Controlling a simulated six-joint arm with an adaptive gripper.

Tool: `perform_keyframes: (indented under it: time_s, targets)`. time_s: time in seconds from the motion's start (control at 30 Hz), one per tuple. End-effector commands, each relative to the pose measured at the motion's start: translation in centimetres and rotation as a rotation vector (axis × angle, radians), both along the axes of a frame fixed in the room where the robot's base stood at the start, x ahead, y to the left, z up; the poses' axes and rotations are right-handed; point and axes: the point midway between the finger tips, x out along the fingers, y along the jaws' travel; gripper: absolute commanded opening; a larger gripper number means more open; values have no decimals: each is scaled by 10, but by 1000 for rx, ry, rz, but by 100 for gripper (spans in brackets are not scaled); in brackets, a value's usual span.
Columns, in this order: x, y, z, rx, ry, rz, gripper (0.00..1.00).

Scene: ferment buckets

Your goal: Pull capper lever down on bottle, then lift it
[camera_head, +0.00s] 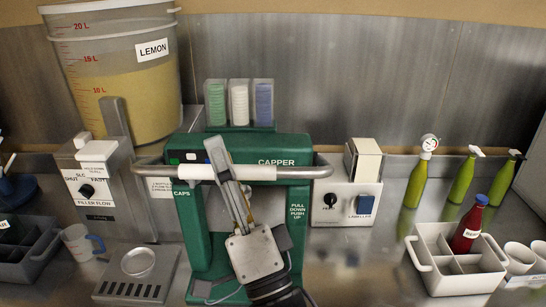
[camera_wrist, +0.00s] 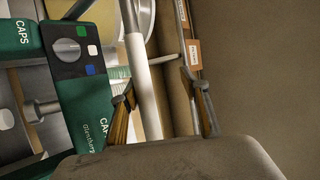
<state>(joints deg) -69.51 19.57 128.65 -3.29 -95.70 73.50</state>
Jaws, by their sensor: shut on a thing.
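The green capper (camera_head: 293,145) stands in the middle of the steel counter. Its lever (camera_head: 262,173) is a white-sleeved metal bar running level across the capper's front, just below the top housing. My gripper (camera_head: 220,160) comes up from below and is shut on the left-middle part of the lever. In the wrist view the white lever (camera_wrist: 137,60) passes between the two fingers of my gripper (camera_wrist: 160,82). The capper's green body (camera_wrist: 85,105) fills the left there. No bottle shows in the capper; my arm hides much of the space under its head.
The lemon bucket (camera_head: 120,80) and filler (camera_head: 95,190) stand at left, the labeler box (camera_head: 345,203) at right. Green bottles (camera_head: 416,182) stand at the back right. Cap tubes (camera_head: 239,103) sit on the capper.

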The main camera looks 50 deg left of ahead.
Motion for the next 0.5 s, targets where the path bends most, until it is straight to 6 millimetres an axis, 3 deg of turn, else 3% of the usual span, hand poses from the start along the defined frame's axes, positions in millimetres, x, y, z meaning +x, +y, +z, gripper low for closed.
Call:
perform_keyframes:
  time_s: [0.17,0.5]
  targets:
    - [-3,-2,6,16,-8,7,34]
    - [-3,-5,-1,9,-5,5,34]
